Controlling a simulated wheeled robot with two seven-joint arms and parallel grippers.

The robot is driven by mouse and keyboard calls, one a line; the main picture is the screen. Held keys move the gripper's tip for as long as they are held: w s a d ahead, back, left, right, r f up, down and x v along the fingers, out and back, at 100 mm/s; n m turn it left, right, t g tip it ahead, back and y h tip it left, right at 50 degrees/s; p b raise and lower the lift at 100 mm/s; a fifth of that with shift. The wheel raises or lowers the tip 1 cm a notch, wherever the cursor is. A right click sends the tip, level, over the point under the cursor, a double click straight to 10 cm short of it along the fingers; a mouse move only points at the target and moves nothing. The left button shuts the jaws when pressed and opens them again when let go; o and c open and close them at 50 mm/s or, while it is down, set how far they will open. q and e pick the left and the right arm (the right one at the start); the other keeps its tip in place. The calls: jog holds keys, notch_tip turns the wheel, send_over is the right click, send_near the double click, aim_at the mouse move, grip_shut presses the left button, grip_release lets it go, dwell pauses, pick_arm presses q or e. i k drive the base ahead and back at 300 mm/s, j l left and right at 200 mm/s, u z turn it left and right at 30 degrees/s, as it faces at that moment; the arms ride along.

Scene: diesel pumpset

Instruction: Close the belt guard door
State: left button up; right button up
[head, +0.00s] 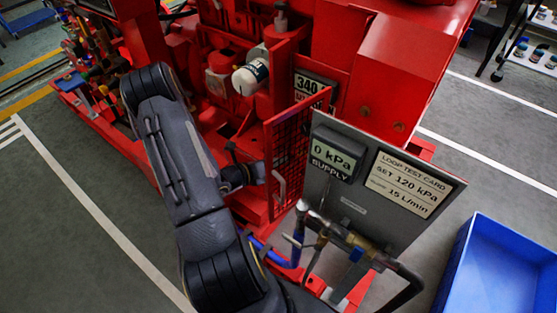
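The belt guard door (288,140) is a red frame with dark mesh, near the middle of the head view. It stands swung out from the red pumpset, and a pale bar handle (279,186) is on its lower part. My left gripper (253,164) is just left of the door, at about the height of the handle. It is small and dark here, and I cannot tell whether its fingers are apart or whether it touches the door. My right gripper is not in view.
A grey panel (345,203) with a 0 kPa display stands right of the door, with valves and hoses (345,238) below it. A white-capped cylinder (250,76) is behind the door. A blue bin (505,270) sits at lower right. Floor on the left is clear.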

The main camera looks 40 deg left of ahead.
aim_at(325, 95)
jog(key=k+j, duration=0.15)
jog(key=k, duration=0.35)
jog(key=k+j, duration=0.1)
jog(key=k, duration=0.4)
